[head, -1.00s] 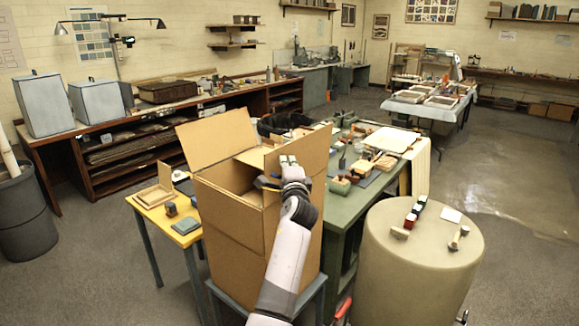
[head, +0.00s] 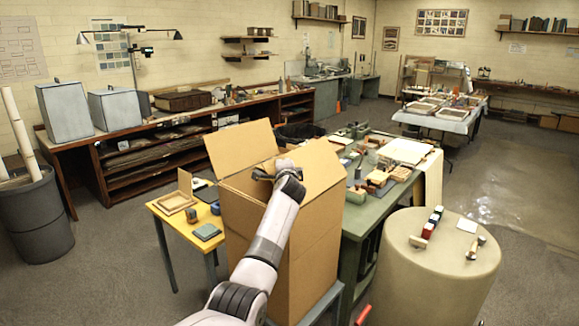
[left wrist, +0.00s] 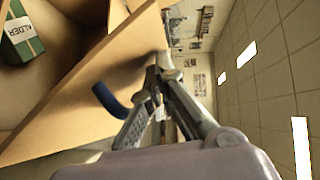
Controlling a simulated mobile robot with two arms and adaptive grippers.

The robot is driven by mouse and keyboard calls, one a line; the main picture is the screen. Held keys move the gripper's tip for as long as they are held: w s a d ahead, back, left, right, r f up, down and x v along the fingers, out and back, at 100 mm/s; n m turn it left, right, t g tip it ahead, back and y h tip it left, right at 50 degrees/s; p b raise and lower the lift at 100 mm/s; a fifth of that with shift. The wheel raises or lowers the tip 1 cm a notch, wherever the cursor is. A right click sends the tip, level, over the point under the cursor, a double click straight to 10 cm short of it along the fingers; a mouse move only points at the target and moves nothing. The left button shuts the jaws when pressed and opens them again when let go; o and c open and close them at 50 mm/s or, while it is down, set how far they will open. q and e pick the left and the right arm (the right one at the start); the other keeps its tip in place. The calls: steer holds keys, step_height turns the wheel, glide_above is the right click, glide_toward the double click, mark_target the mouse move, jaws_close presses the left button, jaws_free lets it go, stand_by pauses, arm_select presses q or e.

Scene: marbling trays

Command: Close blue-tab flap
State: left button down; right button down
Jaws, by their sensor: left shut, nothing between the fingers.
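The tall cardboard box (head: 310,250) stands in front of me with flaps up at its left-back (head: 240,146) and right (head: 318,166). My left gripper (head: 264,172) is over the box top between these flaps. In the left wrist view, my left gripper (left wrist: 154,73) is shut and empty beside a tan cardboard flap (left wrist: 90,92). The curved blue tab (left wrist: 109,100) sticks out at this flap, left of the fingers; I cannot tell if they touch the flap. A green block labelled ALDER (left wrist: 22,32) lies inside the box. My right gripper is out of view.
A yellow table (head: 178,232) with small items stands left of the box. A green workbench (head: 352,225) with clutter is close behind it on the right. A beige drum (head: 430,270) with small blocks stands at the right. Open floor lies at left.

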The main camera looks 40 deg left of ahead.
arm_select(q)
steer(key=shift+n+g+h, duration=0.6)
steer(key=shift+n+h, duration=0.1)
steer(key=shift+n, duration=0.1)
steer(key=a+f, duration=0.2)
steer(key=a, duration=0.1)
steer(key=a+f, duration=0.1)
steer(key=shift+w+a+f+p, duration=0.25)
steer(key=shift+w+a+p, duration=0.05)
steer(key=shift+p, duration=0.1)
step_height(320, 180, down, 6)
steer(key=a+n+g+h+b, duration=0.1)
steer(key=a+h+b, duration=0.1)
steer(key=shift+w+a+n+h+b, duration=0.15)
steer(key=shift+a+n+h+b, duration=0.15)
steer(key=shift+a+n+b, duration=0.1)
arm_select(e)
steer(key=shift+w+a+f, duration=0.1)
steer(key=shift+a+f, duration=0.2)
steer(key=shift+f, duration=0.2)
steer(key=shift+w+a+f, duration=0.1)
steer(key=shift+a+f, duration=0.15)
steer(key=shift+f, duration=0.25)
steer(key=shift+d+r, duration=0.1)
